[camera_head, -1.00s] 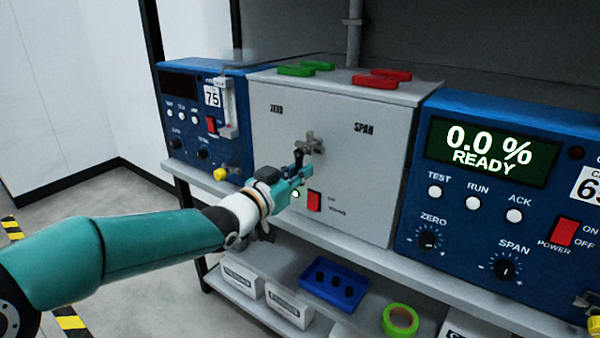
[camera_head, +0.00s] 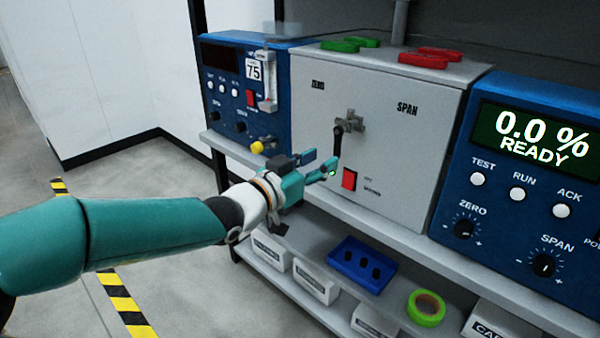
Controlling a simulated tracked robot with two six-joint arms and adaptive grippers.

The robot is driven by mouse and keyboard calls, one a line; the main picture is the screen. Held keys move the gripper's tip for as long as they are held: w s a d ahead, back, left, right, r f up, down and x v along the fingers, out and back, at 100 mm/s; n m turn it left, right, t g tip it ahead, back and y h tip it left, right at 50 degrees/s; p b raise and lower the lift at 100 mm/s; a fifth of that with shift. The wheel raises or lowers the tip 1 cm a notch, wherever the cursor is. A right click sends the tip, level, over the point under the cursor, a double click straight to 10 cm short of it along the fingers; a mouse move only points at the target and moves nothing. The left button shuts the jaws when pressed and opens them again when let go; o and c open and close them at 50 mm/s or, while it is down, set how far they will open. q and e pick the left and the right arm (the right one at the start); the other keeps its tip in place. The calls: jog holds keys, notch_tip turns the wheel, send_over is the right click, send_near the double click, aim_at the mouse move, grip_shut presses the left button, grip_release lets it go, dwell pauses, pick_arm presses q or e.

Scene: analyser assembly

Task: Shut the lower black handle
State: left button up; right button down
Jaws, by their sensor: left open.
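The black handle (camera_head: 338,141) hangs down from a grey metal valve fitting (camera_head: 351,121) on the front of the grey box (camera_head: 410,150). My left gripper (camera_head: 322,166) is open, just left of and below the handle, with a small gap seen between its teal fingers and the handle. Nothing shows between its fingers. My right gripper is not in view.
A red switch (camera_head: 349,179) is close to the right of my fingertips. Blue analysers stand at the left (camera_head: 225,110) and right (camera_head: 500,220) of the box.

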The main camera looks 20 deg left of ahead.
pick_arm(q)
jog(key=v, duration=0.5)
jog(key=shift+s+a, duration=0.1)
jog(key=shift+s, duration=0.2)
jog(key=shift+f, duration=0.1)
jog(key=s+d+f+n+g, duration=0.1)
jog(key=d+f+n+g, duration=0.2)
jog(key=f, duration=1.3)
jog(key=d+f+g, duration=0.2)
jog(key=f+g, duration=0.2)
jog(key=f, duration=1.1)
jog(key=s+d+f+n+g+y, duration=0.3)
jog(key=s+f+g, duration=0.6)
jog(key=s+f, duration=1.25)
notch_tip(320, 180, up, 25)
jog(key=s+p, duration=0.1)
jog(key=p, duration=2.3)
jog(key=shift+d+h, duration=0.15)
jog(key=shift+h, duration=0.25)
jog(key=shift+s, duration=0.1)
